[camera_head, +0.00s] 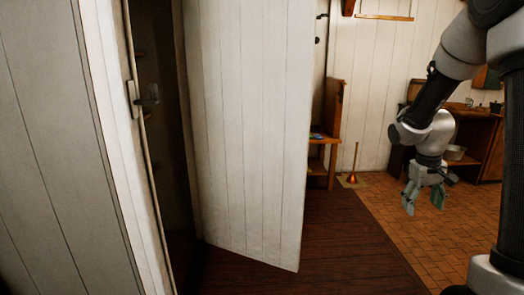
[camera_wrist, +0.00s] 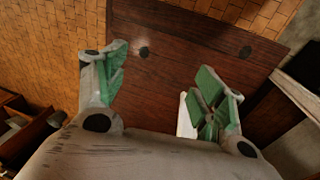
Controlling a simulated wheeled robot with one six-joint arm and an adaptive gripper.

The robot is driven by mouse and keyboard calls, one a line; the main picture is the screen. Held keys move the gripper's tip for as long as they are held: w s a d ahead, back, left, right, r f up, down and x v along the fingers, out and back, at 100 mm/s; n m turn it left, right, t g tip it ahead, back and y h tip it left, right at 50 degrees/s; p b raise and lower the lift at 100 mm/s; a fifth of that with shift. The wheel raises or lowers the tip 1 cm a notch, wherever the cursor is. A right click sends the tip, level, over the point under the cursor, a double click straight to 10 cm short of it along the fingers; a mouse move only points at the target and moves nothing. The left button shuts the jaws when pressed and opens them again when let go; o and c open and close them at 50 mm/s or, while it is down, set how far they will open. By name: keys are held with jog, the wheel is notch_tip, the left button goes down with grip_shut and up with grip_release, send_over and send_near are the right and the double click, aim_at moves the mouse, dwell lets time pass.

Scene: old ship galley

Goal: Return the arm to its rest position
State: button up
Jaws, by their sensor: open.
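My gripper (camera_head: 424,198) hangs at the end of my bent arm on the right side of the head view, in front of the tiled floor. Its two fingers point down and stand apart, with nothing between them. In the wrist view my gripper (camera_wrist: 164,90) shows its green-padded fingers wide apart above dark wooden planks. The jaws are open and empty, and touch nothing that I can see.
A white plank door (camera_head: 250,130) stands open at the centre, beside a dark doorway (camera_head: 165,120). A wooden shelf (camera_head: 328,135) stands behind it. A wooden counter (camera_head: 480,140) is at the right back. The dark plank floor (camera_head: 340,245) is clear.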

jog(key=s+a+r+t, duration=0.1)
jog(key=s+a+r, duration=0.2)
jog(key=s+r, duration=0.2)
jog(key=s+a+r+t+y, duration=0.1)
jog(key=s+a+r, duration=0.3)
jog(key=s, duration=0.6)
jog(key=s+a+r+t+y, duration=0.1)
jog(key=s+a+r, duration=0.3)
jog(key=s+r, duration=0.2)
jog(key=shift+s+t, duration=0.3)
jog(key=shift+s, duration=0.55)
